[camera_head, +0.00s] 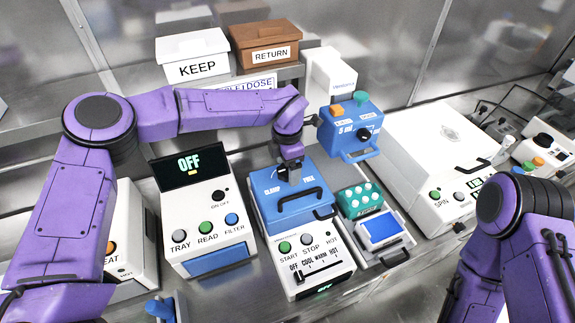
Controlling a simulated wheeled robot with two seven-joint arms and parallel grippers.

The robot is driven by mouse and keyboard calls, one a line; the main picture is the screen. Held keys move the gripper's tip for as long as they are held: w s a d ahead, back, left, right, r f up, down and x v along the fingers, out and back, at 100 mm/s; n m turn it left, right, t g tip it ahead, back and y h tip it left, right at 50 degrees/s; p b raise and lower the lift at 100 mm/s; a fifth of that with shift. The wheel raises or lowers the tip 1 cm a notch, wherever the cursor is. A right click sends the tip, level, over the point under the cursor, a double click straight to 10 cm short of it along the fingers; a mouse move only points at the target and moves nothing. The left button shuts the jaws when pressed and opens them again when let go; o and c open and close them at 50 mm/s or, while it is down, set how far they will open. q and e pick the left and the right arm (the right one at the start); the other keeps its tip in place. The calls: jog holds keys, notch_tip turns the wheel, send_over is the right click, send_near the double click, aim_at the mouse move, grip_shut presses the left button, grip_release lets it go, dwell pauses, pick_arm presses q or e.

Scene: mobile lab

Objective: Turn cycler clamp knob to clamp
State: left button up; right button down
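The cycler (318,251) is a white box with a blue lid (290,212) and a dark bar handle. The lid carries the labels CLAMP on the left and FREE on the right. My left gripper (290,176) points down at the lid between these two labels. The clamp knob is hidden or too small to make out under the gripper, so I cannot tell its setting or whether my fingers touch it. The fingers are too small and dark to tell open from shut. My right arm is at the lower right, and its gripper is out of view.
A reader (205,221) showing OFF stands left of the cycler. A green tube rack (360,199) and a blue-screened device (383,231) stand close on its right. A blue dispenser (349,128) is behind right, a white SPIN machine (440,160) farther right. KEEP (193,56) and RETURN (265,45) boxes sit behind.

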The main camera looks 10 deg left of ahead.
pick_arm(q)
jog(key=shift+r, duration=0.25)
notch_tip(320, 180, up, 10)
jog(key=b, duration=0.3)
